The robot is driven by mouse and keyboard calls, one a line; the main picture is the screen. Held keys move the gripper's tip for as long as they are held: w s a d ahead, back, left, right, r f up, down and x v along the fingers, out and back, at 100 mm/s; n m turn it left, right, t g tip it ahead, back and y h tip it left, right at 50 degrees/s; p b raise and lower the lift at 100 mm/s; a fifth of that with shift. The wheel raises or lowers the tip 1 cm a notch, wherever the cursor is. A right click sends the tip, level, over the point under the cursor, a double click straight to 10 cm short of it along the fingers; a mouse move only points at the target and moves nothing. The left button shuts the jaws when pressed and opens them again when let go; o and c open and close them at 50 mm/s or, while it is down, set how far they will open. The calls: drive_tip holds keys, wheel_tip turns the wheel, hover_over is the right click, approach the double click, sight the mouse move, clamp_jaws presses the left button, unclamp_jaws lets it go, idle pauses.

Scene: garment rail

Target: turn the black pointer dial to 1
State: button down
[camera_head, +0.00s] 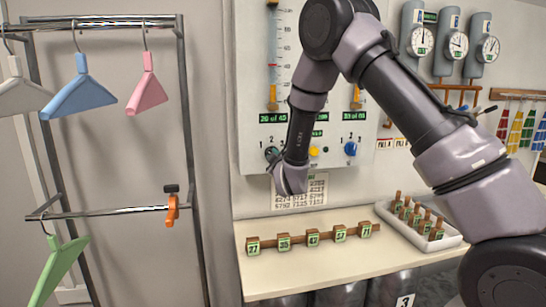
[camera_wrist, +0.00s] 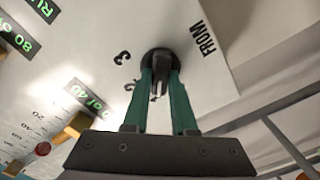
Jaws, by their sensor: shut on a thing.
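The black pointer dial (camera_head: 271,154) is at the lower left of the white panel, with the numerals 1 and 2 showing near it. In the wrist view the dial (camera_wrist: 160,57) is at the top centre, with the numerals 3 and 2 to its left. My gripper (camera_wrist: 160,75) has two green fingers, one on each side of the dial's grip, and is shut on it. In the head view my wrist stands just below and right of the dial. The fingers hide part of the dial, and I cannot tell exactly where its pointer aims. The numeral 1 is out of sight in the wrist view.
A yellow button (camera_head: 314,151) and a blue dial (camera_head: 350,149) sit right of the black dial. Below, a shelf (camera_head: 275,277) holds a row of numbered blocks and a white tray (camera_head: 447,239). A metal garment rail (camera_head: 110,211) with coloured hangers stands at left.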

idle(0.5)
drive_tip(key=c, duration=0.7)
unclamp_jaws()
drive_tip(key=v, duration=1)
drive_tip(key=shift+s+d, duration=0.1)
drive_tip(key=shift+s, duration=0.3)
